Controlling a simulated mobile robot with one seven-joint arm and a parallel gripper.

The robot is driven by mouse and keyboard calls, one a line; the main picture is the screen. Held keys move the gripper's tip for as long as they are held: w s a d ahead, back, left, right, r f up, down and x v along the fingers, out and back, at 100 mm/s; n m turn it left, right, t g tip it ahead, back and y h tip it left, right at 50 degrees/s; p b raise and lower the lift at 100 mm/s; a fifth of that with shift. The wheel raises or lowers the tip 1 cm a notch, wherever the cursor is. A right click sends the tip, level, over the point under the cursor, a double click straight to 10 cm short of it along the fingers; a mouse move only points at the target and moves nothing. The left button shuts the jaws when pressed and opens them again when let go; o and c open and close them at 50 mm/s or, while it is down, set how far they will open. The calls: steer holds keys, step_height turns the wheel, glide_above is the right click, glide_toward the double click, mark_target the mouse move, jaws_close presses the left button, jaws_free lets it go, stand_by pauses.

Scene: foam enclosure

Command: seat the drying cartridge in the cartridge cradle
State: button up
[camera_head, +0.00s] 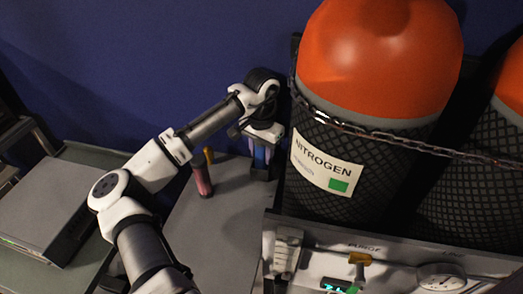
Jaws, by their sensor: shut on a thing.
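My gripper (262,143) points down beside the left edge of the nitrogen cylinder, above the far right part of the grey bench. It is shut on a slim blue-violet piece, which I take to be the drying cartridge (261,157). The piece looks upright, and its top is hidden by the gripper. A small dark stand, apparently the cartridge cradle (259,175), shows just under it at the bench's right side. I cannot tell whether the cartridge touches the cradle or sits inside it.
An orange-topped nitrogen cylinder (345,165) with a chain (400,142) is close on the right. A panel with a gauge (441,277) lies in front. The bench's near part is clear.

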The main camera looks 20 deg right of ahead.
steer(key=o, duration=1.1)
steer(key=shift+r, duration=0.1)
step_height(320, 180, up, 12)
steer(key=shift+r+b, duration=0.1)
steer(key=shift+b, duration=0.55)
